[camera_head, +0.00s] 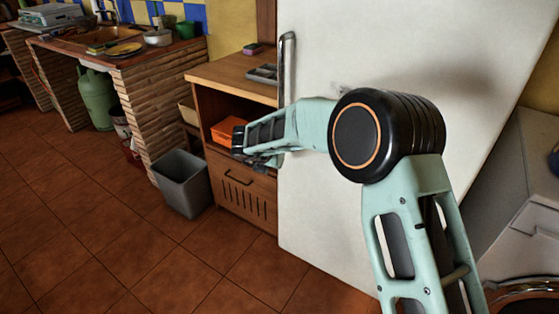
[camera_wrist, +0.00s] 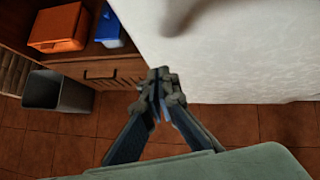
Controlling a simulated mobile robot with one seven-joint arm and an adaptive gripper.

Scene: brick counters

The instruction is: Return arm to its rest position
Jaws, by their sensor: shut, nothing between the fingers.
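My arm reaches up and to the left across the white fridge in the head view. My gripper (camera_wrist: 160,88) shows in the wrist view with its fingertips together and nothing between them. In the head view my gripper (camera_head: 245,150) is partly hidden by my own arm links and sits in front of the wooden cabinet. It looks clear of the surfaces around it, though the exact gap to the fridge cannot be told.
The white fridge (camera_head: 315,190) stands close behind my arm. A wooden cabinet (camera_head: 240,205) holds an orange box (camera_head: 229,131). A grey bin (camera_head: 182,182) stands on the tiled floor, which is open at the lower left. A white appliance (camera_head: 525,180) stands at the right.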

